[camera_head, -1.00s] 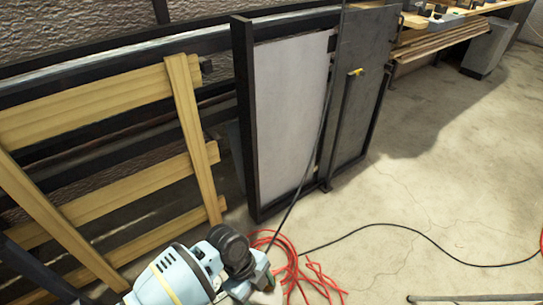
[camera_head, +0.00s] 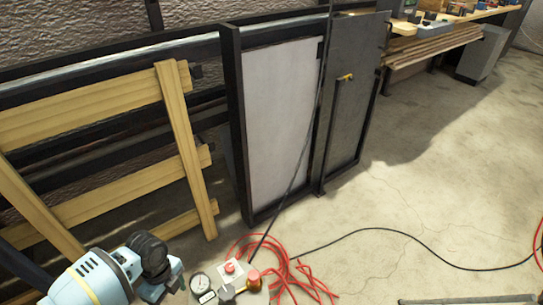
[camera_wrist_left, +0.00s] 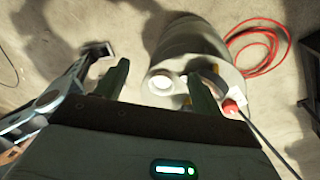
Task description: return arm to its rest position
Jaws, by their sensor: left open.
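My left arm (camera_head: 105,275) comes in at the lower left of the head view, pale blue with a dark joint. Its gripper cannot be made out there. In the left wrist view my left gripper (camera_wrist_left: 160,90) points down over the concrete floor, its two green fingers apart. I see nothing held between them. A blurred grey rounded body with a pale round spot shows beyond and beside the fingers; I cannot tell whether they touch it. My right gripper is not in view.
Red cable (camera_head: 290,275) and a black cable (camera_head: 375,231) lie on the floor. A wooden slatted frame (camera_head: 110,165) and framed panels (camera_head: 285,115) lean at the wall. Floor at right is mostly clear.

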